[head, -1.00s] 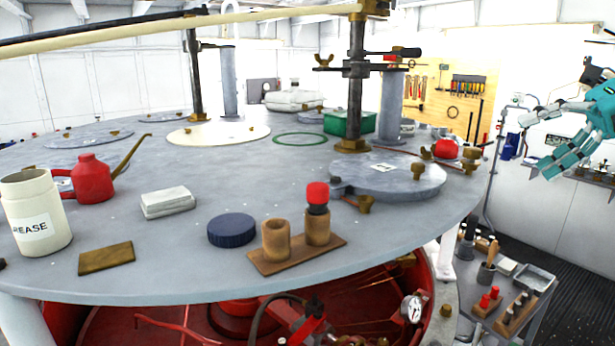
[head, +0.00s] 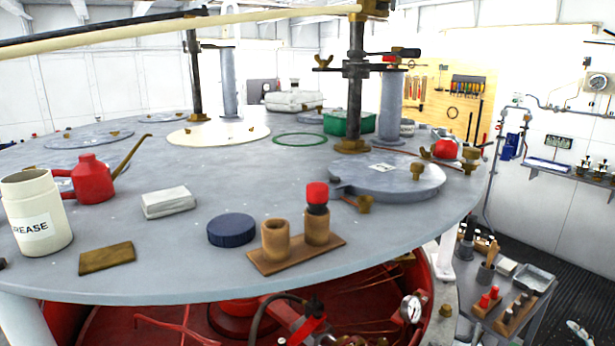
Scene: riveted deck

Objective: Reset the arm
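My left gripper is not in view. My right arm is almost wholly out of the picture. Only a small pale part, most likely of my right gripper (head: 579,331), shows low at the right edge over the dark floor. Its fingers cannot be made out, so I cannot tell whether it is open or shut. No held object shows.
The round grey deck (head: 200,275) fills the left and middle. It bears a grease pot (head: 38,205), a red oil can (head: 92,180), a blue cap (head: 231,229) and a wooden holder (head: 270,262). A small tool table (head: 520,320) stands at lower right.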

